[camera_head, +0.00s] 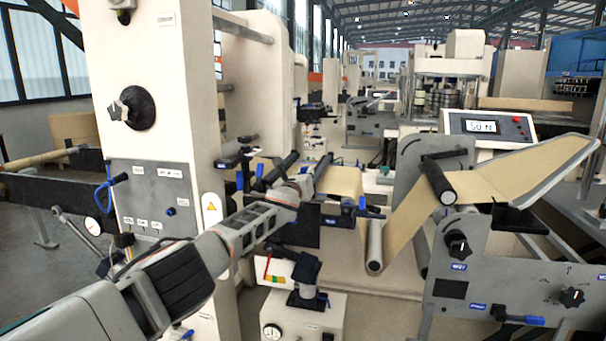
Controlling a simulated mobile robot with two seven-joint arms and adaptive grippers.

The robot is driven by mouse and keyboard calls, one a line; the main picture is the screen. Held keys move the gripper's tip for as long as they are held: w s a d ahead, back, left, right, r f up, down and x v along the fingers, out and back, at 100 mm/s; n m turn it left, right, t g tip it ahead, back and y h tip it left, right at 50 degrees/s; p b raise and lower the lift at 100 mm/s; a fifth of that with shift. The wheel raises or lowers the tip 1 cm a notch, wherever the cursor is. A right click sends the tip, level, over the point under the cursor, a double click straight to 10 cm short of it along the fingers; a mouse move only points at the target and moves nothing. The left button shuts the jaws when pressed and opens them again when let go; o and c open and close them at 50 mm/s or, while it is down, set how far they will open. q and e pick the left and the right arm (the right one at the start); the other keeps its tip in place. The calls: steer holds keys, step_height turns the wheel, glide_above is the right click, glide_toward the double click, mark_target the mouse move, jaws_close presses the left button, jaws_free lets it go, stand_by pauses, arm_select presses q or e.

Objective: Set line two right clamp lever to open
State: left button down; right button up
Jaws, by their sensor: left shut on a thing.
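My left arm reaches in from the lower left. Its gripper (303,186) is shut at the near end of a dark clamp bar (322,165) on the splice table in the middle. The right clamp lever it is shut on is mostly hidden by the fingers, so its angle cannot be read. A second dark bar (281,168) lies to the left, roughly parallel. Brown kraft web (340,182) lies on the table beside the gripper. My right gripper is not in view.
A blue-tipped lever (366,208) sticks out just right of the gripper. A steel roller (375,247) and a grey panel with black knobs (520,285) stand to the right. A tall cream column (150,110) stands left. A white box with a gauge (300,318) is below.

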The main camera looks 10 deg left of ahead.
arm_select(q)
steer(key=shift+d+m, duration=0.15)
steer(key=shift+m, duration=0.15)
steer(key=shift+d, duration=0.1)
steer(key=c, duration=2.3)
jaws_free()
steer(key=shift+r, duration=0.15)
steer(key=shift+r, duration=4.9)
